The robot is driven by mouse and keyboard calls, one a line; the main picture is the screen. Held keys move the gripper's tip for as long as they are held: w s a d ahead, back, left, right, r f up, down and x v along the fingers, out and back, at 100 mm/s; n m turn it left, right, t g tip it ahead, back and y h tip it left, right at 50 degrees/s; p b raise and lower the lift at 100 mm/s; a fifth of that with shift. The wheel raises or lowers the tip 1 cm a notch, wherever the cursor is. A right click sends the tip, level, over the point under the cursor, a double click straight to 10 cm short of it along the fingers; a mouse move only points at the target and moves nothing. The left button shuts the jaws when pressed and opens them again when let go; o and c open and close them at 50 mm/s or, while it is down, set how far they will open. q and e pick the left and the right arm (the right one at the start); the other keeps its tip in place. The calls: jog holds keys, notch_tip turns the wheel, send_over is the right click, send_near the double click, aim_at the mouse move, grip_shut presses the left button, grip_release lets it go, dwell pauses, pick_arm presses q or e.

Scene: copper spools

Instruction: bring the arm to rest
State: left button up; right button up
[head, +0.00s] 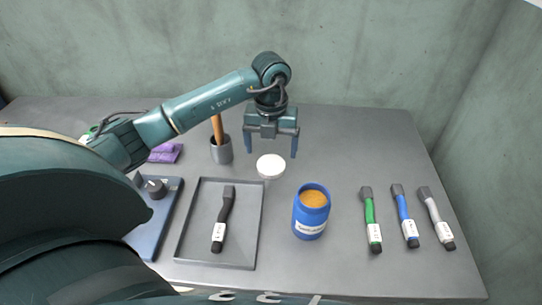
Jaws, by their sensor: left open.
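My left gripper (271,144) is open and empty. It points down over the back middle of the table, above and a little behind a white round lid (270,166). The left arm reaches in from the left. My right gripper does not show. An open blue jar (311,211) with orange-brown contents stands upright in front of the lid, to its right. A grey tray (183,225) holds a black marker-like tool (223,219).
Green (371,220), blue (405,215) and white (436,219) tools lie in a row at right. A grey cup (221,151) with a wooden handle stands behind the tray. A purple packet (166,153) and a blue board (165,218) are at left. The back right is clear.

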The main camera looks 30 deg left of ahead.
pick_arm(q)
notch_tip(320, 180, up, 8)
jog(key=shift+f, duration=0.25)
